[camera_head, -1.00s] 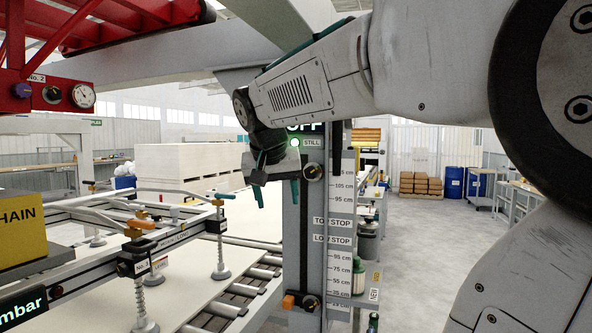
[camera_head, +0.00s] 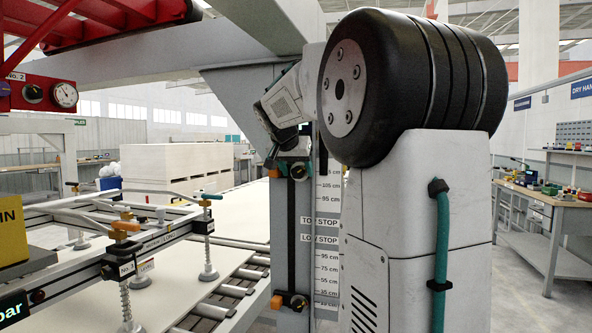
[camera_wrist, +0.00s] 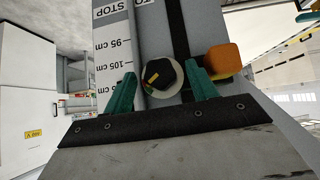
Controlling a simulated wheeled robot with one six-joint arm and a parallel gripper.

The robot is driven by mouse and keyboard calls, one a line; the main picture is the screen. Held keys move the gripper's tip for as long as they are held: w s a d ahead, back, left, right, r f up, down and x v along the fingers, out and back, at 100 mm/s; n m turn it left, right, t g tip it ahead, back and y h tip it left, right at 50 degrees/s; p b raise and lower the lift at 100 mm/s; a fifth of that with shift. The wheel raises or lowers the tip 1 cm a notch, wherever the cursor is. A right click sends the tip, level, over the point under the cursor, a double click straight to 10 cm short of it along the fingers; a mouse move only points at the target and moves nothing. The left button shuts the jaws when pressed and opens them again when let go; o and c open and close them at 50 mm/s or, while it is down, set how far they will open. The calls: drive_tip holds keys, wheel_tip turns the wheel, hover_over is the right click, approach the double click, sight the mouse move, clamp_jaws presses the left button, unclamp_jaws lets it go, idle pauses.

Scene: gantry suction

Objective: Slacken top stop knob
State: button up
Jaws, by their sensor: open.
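The top stop knob (camera_wrist: 162,76), dark with a pale round base, sits on the grey column beside the scale in the wrist view. An orange block (camera_wrist: 222,61) is just right of it. My gripper (camera_wrist: 160,68) is open, with one teal finger on each side of the knob. Gaps show between fingers and knob; contact cannot be told. In the head view my gripper (camera_head: 288,160) is at the upper part of the column, by the top stop knob (camera_head: 297,172) and its orange block (camera_head: 274,173). The "TOP STOP" label (camera_head: 319,221) is below, partly covered by my arm.
A lower stop (camera_head: 297,302) with an orange block sits near the column's foot. The suction frame (camera_head: 150,240) and roller conveyor (camera_head: 235,290) lie to the left. A red gantry part (camera_head: 100,20) hangs at upper left. A workbench (camera_head: 545,205) stands at right, with open floor before it.

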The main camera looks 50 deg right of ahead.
drive_tip(key=c, duration=1)
drive_tip(key=g, duration=0.1)
drive_tip(key=n+g+h, duration=0.1)
drive_tip(key=shift+w+a+f+n+g, duration=0.1)
drive_tip(key=shift+w+n+g, duration=0.15)
drive_tip(key=shift+n+g, duration=0.05)
drive_tip(key=shift+w+n+g+h, duration=0.15)
drive_tip(key=shift+n+g+h, duration=0.6)
drive_tip(key=shift+g, duration=0.45)
drive_tip(key=shift+f, duration=0.1)
drive_tip(key=o, duration=1)
